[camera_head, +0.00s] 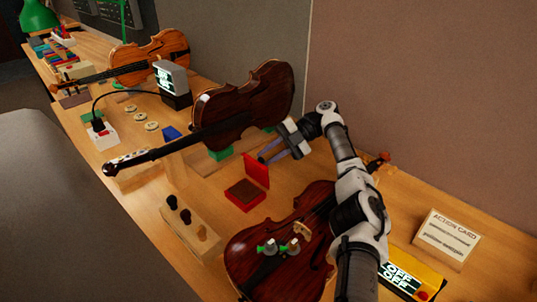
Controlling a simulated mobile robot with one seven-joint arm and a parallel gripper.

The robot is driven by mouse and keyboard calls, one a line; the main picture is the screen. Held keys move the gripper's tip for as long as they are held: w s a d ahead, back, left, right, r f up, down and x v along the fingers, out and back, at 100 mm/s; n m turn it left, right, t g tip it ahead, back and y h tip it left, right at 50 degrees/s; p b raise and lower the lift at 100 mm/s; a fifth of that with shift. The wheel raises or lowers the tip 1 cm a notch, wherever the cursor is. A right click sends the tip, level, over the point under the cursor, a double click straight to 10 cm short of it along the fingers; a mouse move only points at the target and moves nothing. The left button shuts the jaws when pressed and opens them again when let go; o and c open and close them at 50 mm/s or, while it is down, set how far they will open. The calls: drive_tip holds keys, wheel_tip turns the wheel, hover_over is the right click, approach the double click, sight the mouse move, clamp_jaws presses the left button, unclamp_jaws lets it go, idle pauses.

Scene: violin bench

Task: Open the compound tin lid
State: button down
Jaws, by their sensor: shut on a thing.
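The red compound tin (245,206) sits on the bench in the middle of the view, with a dark brown block of compound showing inside. Its red lid (256,173) stands raised, roughly upright, along the tin's far side. My gripper (265,156) comes in from the right, behind the lid. Its fingertips are at the lid's upper edge and are shut on it. The exact contact is small and partly hidden by the lid.
A dark violin (240,105) is held up behind the tin. Another violin (275,255) lies in front, under my arm. A wooden block with dark pegs (190,230) stands left of the tin. An action card (447,238) and a yellow box (428,285) are at the right.

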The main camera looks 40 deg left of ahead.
drive_tip(key=c, duration=1.3)
unclamp_jaws()
wheel_tip(320, 180, up, 20)
drive_tip(key=p, duration=0.5)
